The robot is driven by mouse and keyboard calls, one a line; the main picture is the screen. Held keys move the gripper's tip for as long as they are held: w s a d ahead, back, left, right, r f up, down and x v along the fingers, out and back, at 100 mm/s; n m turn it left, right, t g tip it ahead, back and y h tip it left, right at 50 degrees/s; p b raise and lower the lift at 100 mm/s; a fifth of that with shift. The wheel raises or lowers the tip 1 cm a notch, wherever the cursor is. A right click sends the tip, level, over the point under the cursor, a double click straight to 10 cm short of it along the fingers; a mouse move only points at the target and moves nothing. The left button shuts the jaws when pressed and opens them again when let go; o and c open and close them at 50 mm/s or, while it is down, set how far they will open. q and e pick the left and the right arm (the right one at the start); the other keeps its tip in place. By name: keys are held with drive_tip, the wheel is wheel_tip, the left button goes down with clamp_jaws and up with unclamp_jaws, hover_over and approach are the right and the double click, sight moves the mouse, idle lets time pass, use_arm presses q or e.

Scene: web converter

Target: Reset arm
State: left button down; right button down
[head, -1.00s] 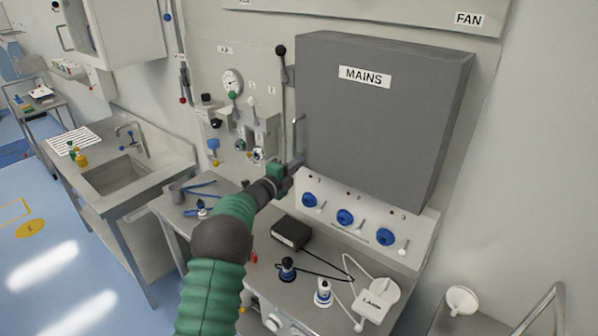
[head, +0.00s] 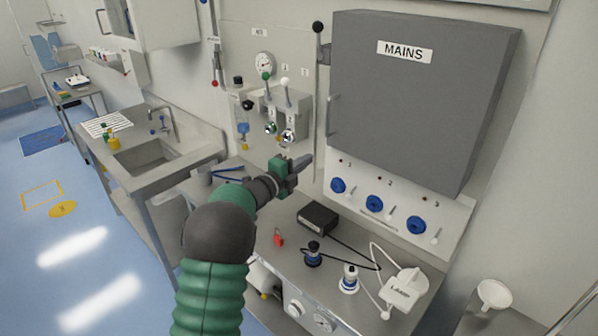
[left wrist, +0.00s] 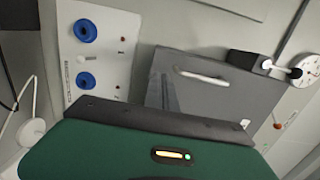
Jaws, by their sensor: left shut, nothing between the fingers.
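My left arm reaches in from the bottom of the head view, green and dark grey. Its left gripper (head: 300,163) is shut and empty, in the air above the bench and in front of the panel, below and left of the grey MAINS box (head: 415,105). In the left wrist view the green gripper body fills the bottom, and the MAINS box (left wrist: 215,95) with its pale handle (left wrist: 201,76) is beyond it. The fingertips are apart from the box's handle (head: 333,115). My right gripper is not in view.
A panel with blue knobs (head: 374,204) is below the box. A black box (head: 318,218), a red padlock (head: 278,237) and a white LAMP unit (head: 401,290) are on the bench. A lever (head: 318,27) stands beside the MAINS box. A sink (head: 150,157) is at left.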

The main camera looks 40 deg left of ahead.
use_arm(q)
drive_tip(key=s+d+f+n+g+y+b, duration=0.2)
drive_tip(key=s+d+f+n+g, duration=0.2)
drive_tip(key=s+d+f+n, duration=0.3)
drive_tip(key=s+d+f+n+g+y+b, duration=0.1)
drive_tip(key=s+d+f+n+g, duration=0.25)
drive_tip(key=d+f+n, duration=0.35)
drive_tip(key=s+d+f+n+g+h+b, duration=0.1)
drive_tip(key=s+d+f+g, duration=0.3)
drive_tip(key=s, duration=0.8)
drive_tip(key=s+d+f+n+g+h+b, duration=0.1)
drive_tip(key=s+d+f+n+g, duration=0.2)
drive_tip(key=s+d+f, duration=0.5)
drive_tip(key=s+f, duration=0.1)
drive_tip(key=s, duration=0.2)
drive_tip(key=shift+s+d+n+g, duration=0.15)
drive_tip(key=shift+s+n+g, duration=0.15)
drive_tip(key=shift+s+g, duration=0.1)
drive_tip(key=shift+d, duration=0.2)
drive_tip(key=shift+a, duration=0.15)
